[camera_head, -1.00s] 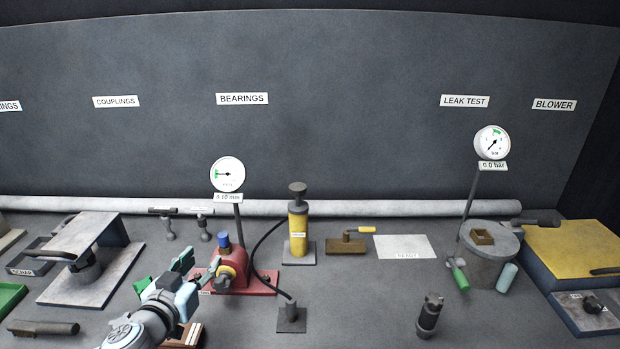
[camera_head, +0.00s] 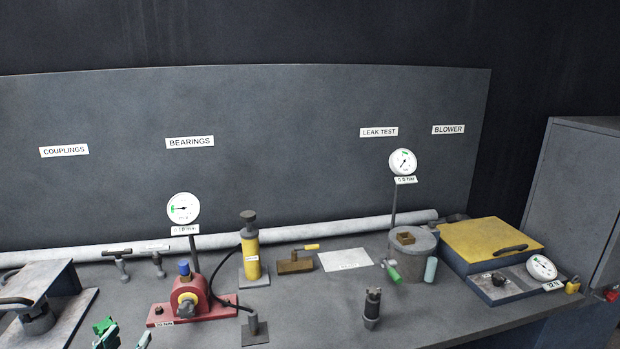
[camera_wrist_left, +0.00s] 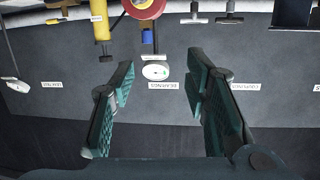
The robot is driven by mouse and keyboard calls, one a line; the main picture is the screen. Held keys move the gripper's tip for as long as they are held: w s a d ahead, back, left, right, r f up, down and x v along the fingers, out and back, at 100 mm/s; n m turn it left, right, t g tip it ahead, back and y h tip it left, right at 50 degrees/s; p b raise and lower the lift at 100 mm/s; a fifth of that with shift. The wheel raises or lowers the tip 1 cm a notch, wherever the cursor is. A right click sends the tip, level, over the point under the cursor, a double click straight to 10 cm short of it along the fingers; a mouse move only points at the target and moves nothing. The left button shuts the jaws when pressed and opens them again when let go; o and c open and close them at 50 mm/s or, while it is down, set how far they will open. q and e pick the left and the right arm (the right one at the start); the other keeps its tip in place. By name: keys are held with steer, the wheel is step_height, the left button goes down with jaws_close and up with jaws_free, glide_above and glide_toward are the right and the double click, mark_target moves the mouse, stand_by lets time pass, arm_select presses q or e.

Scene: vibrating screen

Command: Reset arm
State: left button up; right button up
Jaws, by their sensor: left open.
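My left gripper (camera_head: 122,338) shows only in part at the bottom left of the head view, in front of the red bearing unit (camera_head: 180,311). In the left wrist view the left gripper (camera_wrist_left: 162,88) is open, its two green-padded fingers wide apart with nothing between them. That view is upside down and shows the back panel and a gauge (camera_wrist_left: 155,71) beyond the fingers. My right gripper is in neither view.
The yellow pump (camera_head: 250,255), a cylindrical pot (camera_head: 414,262) and a small dark cylinder (camera_head: 372,308) stand on the bench (camera_head: 310,300). A yellow-topped box (camera_head: 490,238) is at the right. A grey cabinet (camera_head: 575,190) stands beyond the bench's right end.

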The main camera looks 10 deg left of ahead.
arm_select(q)
steer(key=s+d+f+g, duration=0.3)
steer(key=s+f+g, duration=0.2)
steer(key=s+f, duration=0.5)
steer(key=s+d+f+m+g+h, duration=0.3)
steer(key=s+d+f+g, duration=0.4)
steer(key=s+d+f, duration=0.55)
step_height(320, 180, down, 17)
steer(key=s+a, duration=0.2)
steer(key=s+a+f+g, duration=0.1)
steer(key=s+f+g, duration=0.1)
steer(key=s+f, duration=1.1)
steer(key=shift+s+n, duration=0.3)
steer(key=shift+s, duration=0.1)
